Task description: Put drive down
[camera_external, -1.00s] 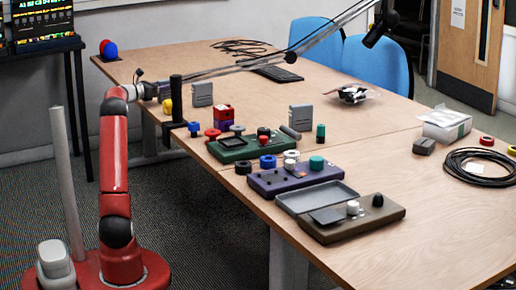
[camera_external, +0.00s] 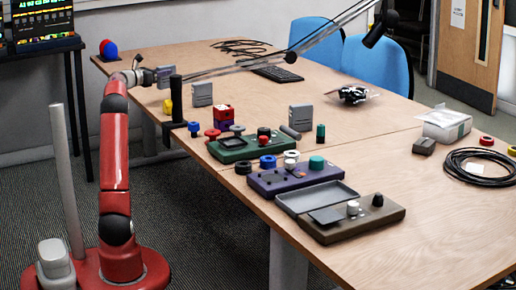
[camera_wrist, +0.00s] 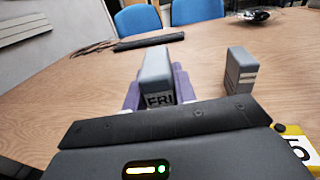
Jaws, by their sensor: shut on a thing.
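My gripper (camera_external: 152,77) is shut on a grey drive (camera_wrist: 156,72) and holds it above the far left part of the table. In the wrist view the drive is a grey block with a white label reading "FRI", between purplish fingers. The held drive is small in the external view (camera_external: 165,76). Whether it touches the table cannot be told. A second grey drive (camera_external: 202,94) stands upright on the table, right of my gripper; it also shows in the wrist view (camera_wrist: 239,71). A third similar grey block (camera_external: 300,118) stands further right.
A black post (camera_external: 177,98) is clamped at the table edge near my arm. A yellow object (camera_wrist: 297,148) sits close at the lower right of the wrist view. A keyboard (camera_external: 276,73) lies behind. Consoles and knobs fill the front; bare table lies beyond my gripper.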

